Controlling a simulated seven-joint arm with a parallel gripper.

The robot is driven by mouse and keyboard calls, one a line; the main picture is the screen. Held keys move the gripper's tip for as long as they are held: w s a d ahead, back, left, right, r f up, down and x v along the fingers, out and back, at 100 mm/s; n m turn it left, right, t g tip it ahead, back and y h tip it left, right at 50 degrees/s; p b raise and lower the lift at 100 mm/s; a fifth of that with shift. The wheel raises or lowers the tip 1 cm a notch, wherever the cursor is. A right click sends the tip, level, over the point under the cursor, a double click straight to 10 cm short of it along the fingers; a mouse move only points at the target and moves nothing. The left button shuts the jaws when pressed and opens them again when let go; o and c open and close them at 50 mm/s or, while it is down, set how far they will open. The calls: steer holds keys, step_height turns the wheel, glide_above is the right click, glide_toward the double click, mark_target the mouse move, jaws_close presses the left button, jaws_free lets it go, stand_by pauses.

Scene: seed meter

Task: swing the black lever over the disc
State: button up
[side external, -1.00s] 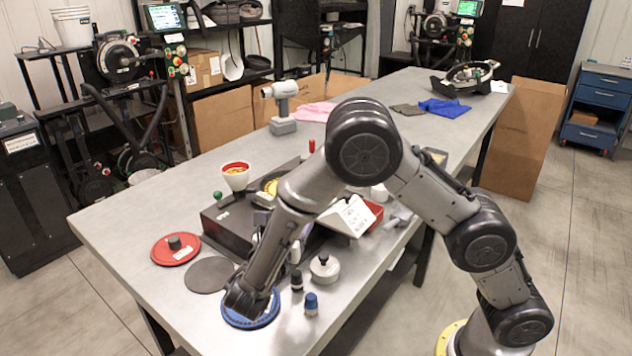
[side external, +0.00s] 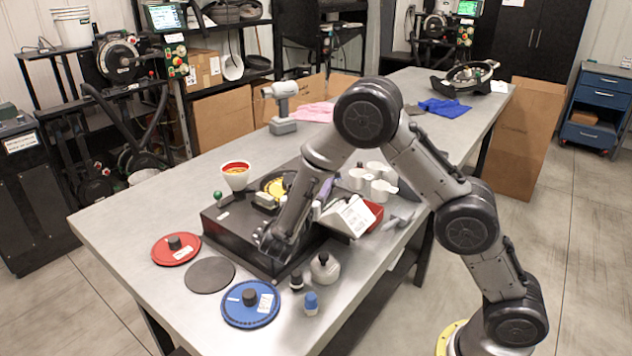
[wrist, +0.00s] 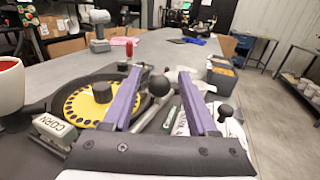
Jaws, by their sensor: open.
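My gripper (wrist: 159,78) is open, with two purple fingers apart and pointing forward over the dark meter housing (side external: 232,222). One purple finger (side external: 325,187) shows in the side view; the other is hidden behind my arm. Between the fingers in the wrist view is a black ball knob (wrist: 158,86) on a grey shaft. It seems to belong to the lever, but I cannot tell whether a finger touches it. The yellow disc (wrist: 82,107) lies in the housing left of the fingers, with a black hub knob (wrist: 102,92). My arm partly hides the disc (side external: 271,184) in the side view.
A red-rimmed cup (side external: 236,176) and a CORN block (wrist: 55,130) stand left of the fingers. Another black knob (wrist: 225,111) is right.

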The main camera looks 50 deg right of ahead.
jaws_close()
stand_by(1.4)
